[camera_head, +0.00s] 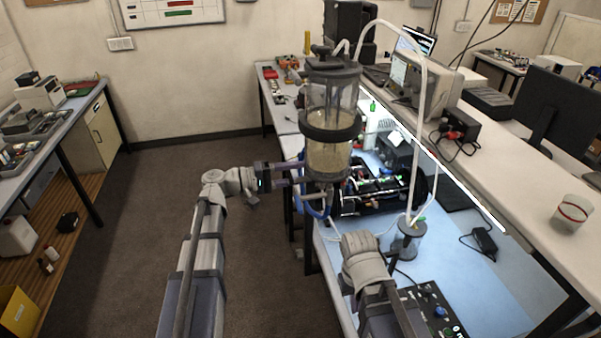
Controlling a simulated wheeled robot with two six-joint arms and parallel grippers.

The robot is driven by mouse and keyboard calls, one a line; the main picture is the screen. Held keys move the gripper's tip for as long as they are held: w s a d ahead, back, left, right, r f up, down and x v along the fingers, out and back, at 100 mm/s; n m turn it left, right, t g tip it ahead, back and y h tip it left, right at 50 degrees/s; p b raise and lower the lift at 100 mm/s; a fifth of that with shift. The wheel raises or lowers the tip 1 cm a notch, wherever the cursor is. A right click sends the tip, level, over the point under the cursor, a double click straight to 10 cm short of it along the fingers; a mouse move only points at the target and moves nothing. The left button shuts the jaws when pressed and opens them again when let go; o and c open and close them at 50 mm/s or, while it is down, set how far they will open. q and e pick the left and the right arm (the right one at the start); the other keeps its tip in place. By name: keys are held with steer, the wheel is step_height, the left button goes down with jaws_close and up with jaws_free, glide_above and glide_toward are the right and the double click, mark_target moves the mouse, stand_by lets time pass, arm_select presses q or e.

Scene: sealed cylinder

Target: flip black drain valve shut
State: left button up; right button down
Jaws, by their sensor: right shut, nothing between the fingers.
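The sealed cylinder (330,95) stands upright at centre, clear-walled with dark caps and a dark middle band, holding pale material below. Under its lower end is a small dark fitting (326,187), and a blue looped tube (312,211) hangs beside it. I cannot make out the black drain valve or its position. My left gripper (298,175) points right toward the cylinder's lower end. Its fingers look apart, but the tips are unclear against the fittings. My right gripper (346,239) is shut and empty below the cylinder, mostly hidden by its own wrist.
A black control panel (435,310) lies at the front of the blue bench (500,285). Open floor (130,260) lies to the left.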

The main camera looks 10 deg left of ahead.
arm_select(q)
steer(key=v, duration=0.7)
steer(key=shift+s+a, duration=0.2)
steer(key=shift+a, duration=0.2)
